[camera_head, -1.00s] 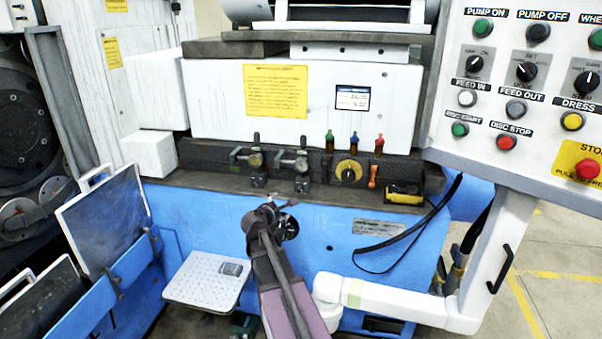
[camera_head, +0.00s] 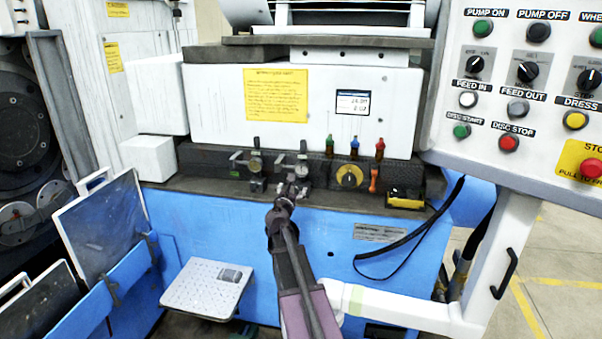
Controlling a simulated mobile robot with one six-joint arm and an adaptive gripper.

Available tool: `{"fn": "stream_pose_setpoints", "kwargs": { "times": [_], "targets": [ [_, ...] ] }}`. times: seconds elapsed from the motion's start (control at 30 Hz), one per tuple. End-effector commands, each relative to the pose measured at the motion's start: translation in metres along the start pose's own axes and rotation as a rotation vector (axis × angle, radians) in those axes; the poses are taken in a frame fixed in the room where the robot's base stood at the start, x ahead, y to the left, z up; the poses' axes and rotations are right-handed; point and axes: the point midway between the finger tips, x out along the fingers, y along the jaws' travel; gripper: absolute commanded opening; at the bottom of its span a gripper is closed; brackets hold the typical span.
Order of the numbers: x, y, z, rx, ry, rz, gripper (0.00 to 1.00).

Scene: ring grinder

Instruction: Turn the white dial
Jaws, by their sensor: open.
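I cannot clearly pick out a white dial. The round dial on the dark ledge is yellow (camera_head: 349,176), with a dark centre. On the control panel, a round white button (camera_head: 467,100) sits under the FEED IN label, and black rotary knobs (camera_head: 527,72) sit above it on grey plates. My gripper (camera_head: 294,186) is open at the front of the ledge, left of the yellow dial and apart from it. It overlaps the lower part of the right-hand metal valve fitting (camera_head: 301,160); whether it touches the fitting cannot be told.
A second valve fitting (camera_head: 255,162) stands to the left. Small green, blue and red-topped pieces (camera_head: 354,147) stand behind the dial. A yellow-and-black block (camera_head: 405,198) and a hanging black cable (camera_head: 410,236) are to the right. The white control panel (camera_head: 440,150) juts in at right.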

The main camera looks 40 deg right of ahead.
Motion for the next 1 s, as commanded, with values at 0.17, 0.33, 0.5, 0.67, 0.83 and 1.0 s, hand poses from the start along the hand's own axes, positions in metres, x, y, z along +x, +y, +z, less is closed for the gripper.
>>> {"fn": "stream_pose_setpoints", "kwargs": {
  "times": [0.17, 0.33, 0.5, 0.67, 0.83, 1.0],
  "targets": [
    [0.011, 0.001, 0.0, 0.001, 0.0, 0.0, 1.0],
    [0.029, 0.0, 0.0, 0.002, 0.0, -0.002, 1.0],
    [0.054, 0.001, 0.0, 0.002, 0.0, -0.001, 1.0],
    [0.08, 0.001, 0.0, 0.002, 0.0, -0.001, 1.0],
    [0.105, 0.001, 0.0, 0.002, 0.0, -0.001, 1.0],
    [0.124, 0.001, 0.0, 0.002, 0.0, 0.0, 1.0]
  ]
}}
